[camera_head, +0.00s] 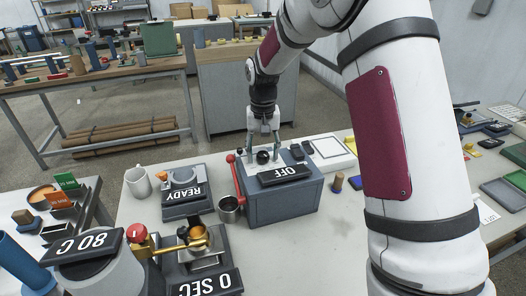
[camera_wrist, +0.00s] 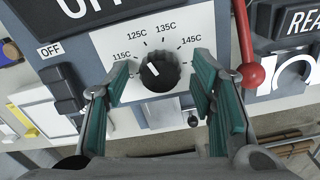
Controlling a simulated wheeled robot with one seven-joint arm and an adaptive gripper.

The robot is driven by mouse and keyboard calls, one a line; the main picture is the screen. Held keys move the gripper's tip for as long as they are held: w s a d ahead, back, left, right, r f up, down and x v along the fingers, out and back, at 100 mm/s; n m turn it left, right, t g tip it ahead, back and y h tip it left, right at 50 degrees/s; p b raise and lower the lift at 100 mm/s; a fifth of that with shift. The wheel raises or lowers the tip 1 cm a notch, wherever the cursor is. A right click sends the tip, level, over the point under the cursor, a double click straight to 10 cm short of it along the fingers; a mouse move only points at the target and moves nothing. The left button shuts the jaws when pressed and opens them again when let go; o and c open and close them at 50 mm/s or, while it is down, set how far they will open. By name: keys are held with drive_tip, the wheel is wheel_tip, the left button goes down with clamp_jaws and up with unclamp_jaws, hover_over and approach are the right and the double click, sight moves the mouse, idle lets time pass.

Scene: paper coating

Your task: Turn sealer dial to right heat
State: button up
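The sealer (camera_head: 283,203) is a blue-grey box on the table with a tilted display reading OFF (camera_head: 286,175). Its black round dial (camera_wrist: 160,71) sits on a white panel marked 115C, 125C, 135C and 145C, with another 5C-ending label partly hidden at lower right. A short white mark shows on the left part of the dial, but its exact setting is hard to tell. The dial also shows in the head view (camera_head: 263,157). My gripper (camera_head: 263,146) points down at the dial. Its green-padded fingers (camera_wrist: 161,76) are open on either side, with visible gaps.
A red-knobbed lever (camera_wrist: 251,76) stands right of the dial in the wrist view; an OFF-labelled switch (camera_wrist: 62,88) is left. A READY device (camera_head: 184,195), metal cup (camera_head: 229,210) and white mug (camera_head: 138,183) stand left of the sealer in the head view.

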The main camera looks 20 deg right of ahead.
drive_tip(key=c, duration=1)
drive_tip(key=shift+n, duration=0.3)
drive_tip(key=n, duration=0.3)
drive_tip(key=shift+n+b, duration=0.3)
drive_tip(key=shift+n, duration=1.8)
drive_tip(key=o, duration=1.1)
drive_tip(key=shift+r, duration=0.15)
